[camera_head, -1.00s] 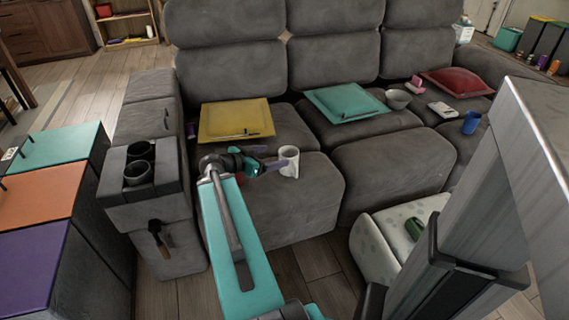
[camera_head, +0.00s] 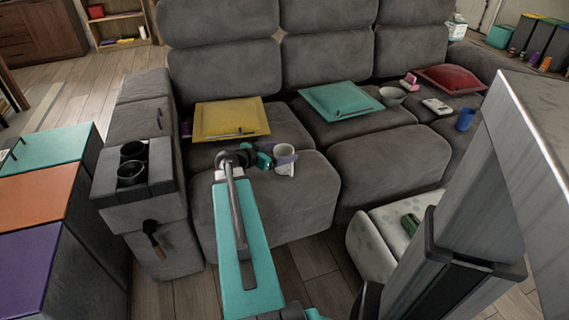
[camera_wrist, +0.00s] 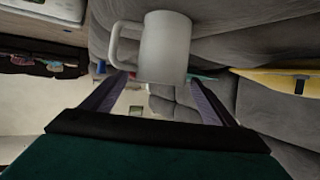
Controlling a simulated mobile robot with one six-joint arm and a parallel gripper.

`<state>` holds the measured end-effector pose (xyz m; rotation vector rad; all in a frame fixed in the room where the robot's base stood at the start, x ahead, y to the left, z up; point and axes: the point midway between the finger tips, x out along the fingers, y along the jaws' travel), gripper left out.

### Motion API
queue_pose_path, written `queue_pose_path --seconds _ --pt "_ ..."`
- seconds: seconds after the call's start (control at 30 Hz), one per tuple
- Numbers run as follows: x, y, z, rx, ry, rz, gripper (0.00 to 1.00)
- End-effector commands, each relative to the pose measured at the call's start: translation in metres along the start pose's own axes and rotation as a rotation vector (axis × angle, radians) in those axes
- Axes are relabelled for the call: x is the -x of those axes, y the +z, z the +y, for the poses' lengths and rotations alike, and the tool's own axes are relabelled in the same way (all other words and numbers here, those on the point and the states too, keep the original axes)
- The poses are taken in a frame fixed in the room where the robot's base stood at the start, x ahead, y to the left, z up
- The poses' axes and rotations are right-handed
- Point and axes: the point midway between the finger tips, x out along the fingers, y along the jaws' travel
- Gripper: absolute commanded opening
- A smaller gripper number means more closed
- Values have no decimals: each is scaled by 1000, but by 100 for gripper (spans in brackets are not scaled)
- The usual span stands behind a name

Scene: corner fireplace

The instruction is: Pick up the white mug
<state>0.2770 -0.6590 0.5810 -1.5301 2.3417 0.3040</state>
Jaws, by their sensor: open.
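The white mug (camera_head: 284,153) stands on the left seat cushion of the grey sofa, near its front. In the wrist view the mug (camera_wrist: 165,48) shows straight beyond the fingers, with its handle toward the left of the picture. My gripper (camera_head: 284,161) is at the mug in the head view, with a purple finger across the mug's front side. In the wrist view my gripper (camera_wrist: 155,88) is open, with its two purple fingers spread apart and the mug's near end at the gap between their tips. I cannot tell whether either finger touches the mug.
A yellow cushion (camera_head: 231,118) lies behind the mug. A teal cushion (camera_head: 338,101), grey bowl (camera_head: 393,95), blue cup (camera_head: 465,119) and red cushion (camera_head: 452,79) lie farther right. A pale ottoman (camera_head: 372,250) stands in front.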

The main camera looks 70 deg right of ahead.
Motion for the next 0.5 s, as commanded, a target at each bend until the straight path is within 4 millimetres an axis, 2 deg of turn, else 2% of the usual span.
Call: queue_pose_path --seconds 0.5 --pt "-8 0 0 0 0 0 80"
